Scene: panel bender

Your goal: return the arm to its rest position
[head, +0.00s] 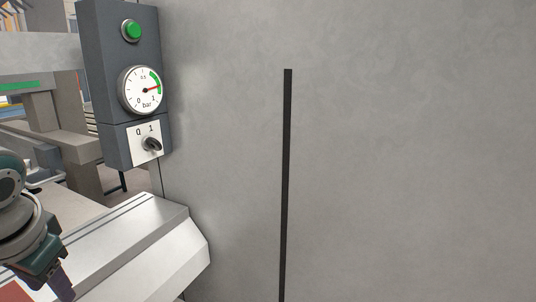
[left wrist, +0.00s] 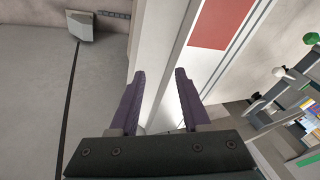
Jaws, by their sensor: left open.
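My left arm comes in at the lower left of the head view, with its gripper (head: 62,284) pointing down in front of the pale metal ledge (head: 150,238). In the left wrist view the two purple fingers of this gripper (left wrist: 160,76) stand apart with nothing between them. Beyond the fingers, the pale ledge shows with a red patch (left wrist: 220,22). My right gripper is in neither view.
A dark control box (head: 88,60) with a green button (head: 131,30), a pressure gauge (head: 142,90) and a rotary switch (head: 151,144) is on the grey machine wall (head: 410,150). A black vertical strip (head: 287,180) marks the wall. Frames stand behind at left.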

